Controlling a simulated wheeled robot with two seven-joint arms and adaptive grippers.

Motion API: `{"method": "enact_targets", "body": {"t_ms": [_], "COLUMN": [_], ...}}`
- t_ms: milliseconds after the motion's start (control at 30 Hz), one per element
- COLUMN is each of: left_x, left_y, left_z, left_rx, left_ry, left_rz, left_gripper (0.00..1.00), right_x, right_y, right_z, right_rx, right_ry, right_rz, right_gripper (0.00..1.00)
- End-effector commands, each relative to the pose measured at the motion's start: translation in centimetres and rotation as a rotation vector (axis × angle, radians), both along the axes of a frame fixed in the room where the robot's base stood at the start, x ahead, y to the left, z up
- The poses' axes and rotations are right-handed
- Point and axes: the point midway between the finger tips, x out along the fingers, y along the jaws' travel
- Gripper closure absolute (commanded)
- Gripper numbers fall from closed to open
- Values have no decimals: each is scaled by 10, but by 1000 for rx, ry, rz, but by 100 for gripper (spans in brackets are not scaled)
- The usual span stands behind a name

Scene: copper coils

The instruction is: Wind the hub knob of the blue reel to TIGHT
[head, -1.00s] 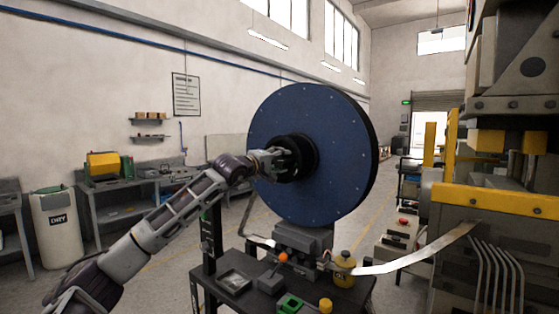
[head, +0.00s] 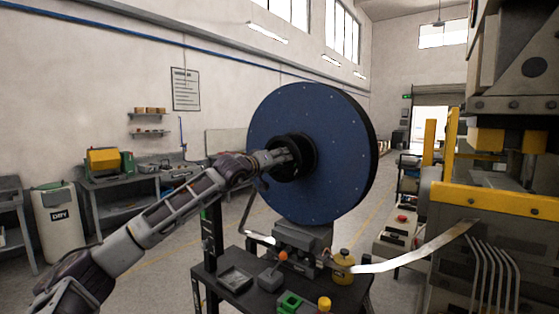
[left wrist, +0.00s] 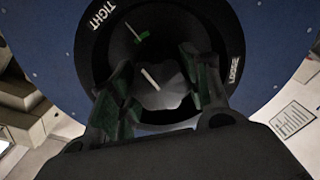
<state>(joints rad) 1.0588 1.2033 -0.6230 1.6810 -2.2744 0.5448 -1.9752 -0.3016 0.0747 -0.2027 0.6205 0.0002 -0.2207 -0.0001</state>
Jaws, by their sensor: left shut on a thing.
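The blue reel (head: 325,195) stands upright above the bench, its flat face toward my left arm. Its black hub (head: 309,152) is at the centre. My left gripper (head: 284,159) reaches into the hub from the left. In the left wrist view, the grey hub knob (left wrist: 162,92) with a white line sits between the fingers of my left gripper (left wrist: 160,72), which is shut on it. The white line slants toward the upper left. The dark hub ring carries TIGHT (left wrist: 100,14) at upper left and LOOSE (left wrist: 235,69) at right. My right gripper is not in view.
A dark bench (head: 245,284) below the reel holds a grey tray, an orange-knobbed lever (head: 282,257), a green block and a yellow canister (head: 343,267). A metal strip (head: 410,259) runs right to the large press (head: 500,200). Open floor lies left of the bench.

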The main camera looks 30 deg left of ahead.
Motion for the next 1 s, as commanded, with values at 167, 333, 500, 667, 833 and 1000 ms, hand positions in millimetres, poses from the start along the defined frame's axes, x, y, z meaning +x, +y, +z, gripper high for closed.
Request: {"method": "enact_targets", "body": {"t_ms": [167, 333, 500, 667, 833, 1000], "left_x": [1, 1, 1, 1, 0, -1], "left_y": [-2, -2, -2, -1, -1, 0], "left_z": [-6, -7, -6, -4, -2, -2], "left_rx": [9, 7, 7, 6, 6, 6], "left_ry": [10, 10, 10, 5, 3, 2], "left_rz": [-2, -2, -2, -1, 0, 0], "left_gripper": [77, 77, 39, 31, 31, 31], "right_x": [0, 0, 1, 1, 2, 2], "right_y": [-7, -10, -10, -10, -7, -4], "right_z": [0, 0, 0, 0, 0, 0], "right_rx": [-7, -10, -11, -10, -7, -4], "right_ry": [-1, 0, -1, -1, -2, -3], "right_rz": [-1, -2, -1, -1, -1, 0], "right_gripper": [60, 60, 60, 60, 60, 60]}}
